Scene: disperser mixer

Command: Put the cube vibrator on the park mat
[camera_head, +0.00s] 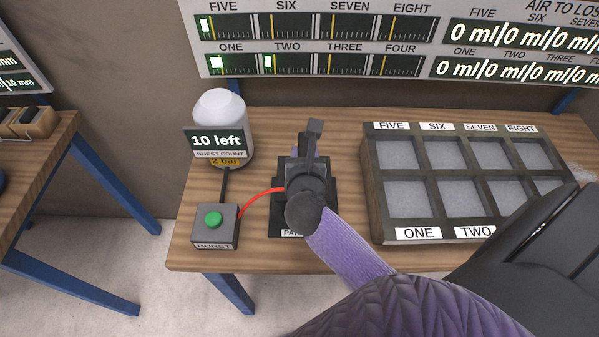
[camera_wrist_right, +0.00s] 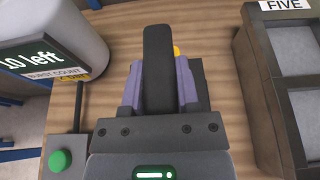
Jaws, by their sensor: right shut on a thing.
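My right gripper (camera_head: 303,163) is over the black park mat (camera_head: 280,216), whose label is partly covered. It also shows in the wrist view (camera_wrist_right: 160,72), where its purple fingers are shut on a dark upright bar, apparently the cube vibrator (camera_wrist_right: 158,58). The dark bar shows in the head view too (camera_head: 314,137), just beyond the wrist. A small yellow part peeks out behind the bar in the wrist view. The gripper and wrist hide the vibrator's lower end, so I cannot tell whether it touches the mat. My left gripper is out of view.
A burst box (camera_head: 214,226) with a green button stands left of the mat, and a red hose (camera_head: 258,197) runs from it towards the mat. A white bottle (camera_head: 220,108) with a counter stands behind. A compartment tray (camera_head: 376,190) with labelled cells is to the right.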

